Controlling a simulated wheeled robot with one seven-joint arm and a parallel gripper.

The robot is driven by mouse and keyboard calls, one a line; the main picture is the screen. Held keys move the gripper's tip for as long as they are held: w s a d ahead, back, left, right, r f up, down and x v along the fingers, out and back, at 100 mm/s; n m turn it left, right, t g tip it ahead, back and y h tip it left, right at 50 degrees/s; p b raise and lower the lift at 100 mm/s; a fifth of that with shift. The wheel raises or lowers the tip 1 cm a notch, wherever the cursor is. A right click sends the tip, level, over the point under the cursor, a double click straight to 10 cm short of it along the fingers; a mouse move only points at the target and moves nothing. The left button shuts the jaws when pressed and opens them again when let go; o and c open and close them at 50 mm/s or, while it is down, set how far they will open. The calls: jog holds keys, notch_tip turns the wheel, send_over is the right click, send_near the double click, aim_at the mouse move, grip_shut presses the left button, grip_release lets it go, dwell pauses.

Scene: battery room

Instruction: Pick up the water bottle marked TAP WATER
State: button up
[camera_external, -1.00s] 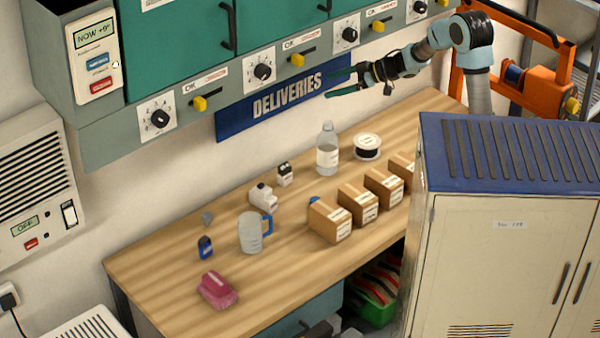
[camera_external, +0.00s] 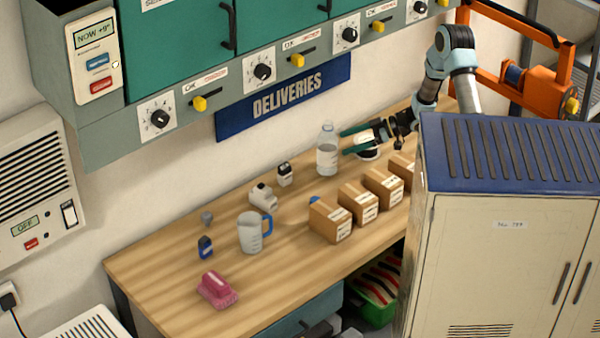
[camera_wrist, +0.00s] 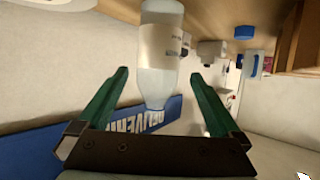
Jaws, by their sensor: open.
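A clear water bottle (camera_external: 327,150) with a pale label stands upright on the wooden workbench (camera_external: 180,270), near the back wall. The label's writing is too small to read. My gripper (camera_external: 346,143) is low over the bench, just right of the bottle, its green fingers pointing left at it. In the wrist view the bottle (camera_wrist: 160,50) appears upside down, straight ahead between the two spread green fingers of my gripper (camera_wrist: 160,75). The fingers are open, with nothing held, and seem short of the bottle.
Several cardboard boxes (camera_external: 328,222) line the bench's front edge. A cabinet (camera_external: 500,230) blocks the right front.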

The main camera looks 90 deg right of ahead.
aim_at(318, 152)
jog(key=p+x, duration=0.1)
jog(key=x, duration=0.4)
jog(key=shift+w+f+p, duration=0.15)
jog(key=shift+w+p, duration=0.2)
jog(key=p+x, duration=0.2)
jog(key=x, duration=0.3)
jog(key=shift+s, duration=0.1)
jog(key=shift+d, duration=0.1)
jog(key=c, duration=1.5)
